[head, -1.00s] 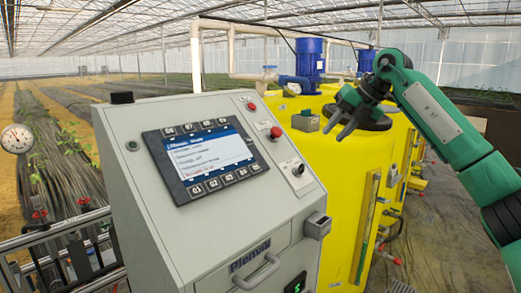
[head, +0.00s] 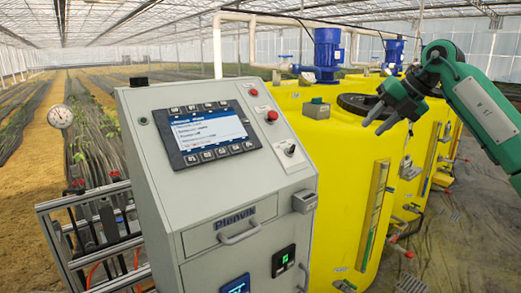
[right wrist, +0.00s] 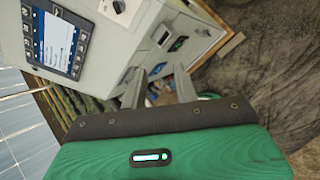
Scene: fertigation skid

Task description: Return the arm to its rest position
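My right gripper (head: 374,122) is at the right in the head view, on my green arm. It appears in front of the yellow tank (head: 330,170) and its dark round lid (head: 368,107); I cannot tell how far apart they are. In the right wrist view, the two grey fingers of the right gripper (right wrist: 160,88) stand apart with nothing held between them. The green wrist housing fills the lower part of that view. My left gripper is not in view.
A grey control cabinet (head: 165,150) with a lit screen (head: 208,131) stands in front. It also shows in the right wrist view (right wrist: 110,50). A blue motor (head: 327,50) rises behind the tank. A gauge (head: 61,116) and metal frame are at left. Floor is open at far right.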

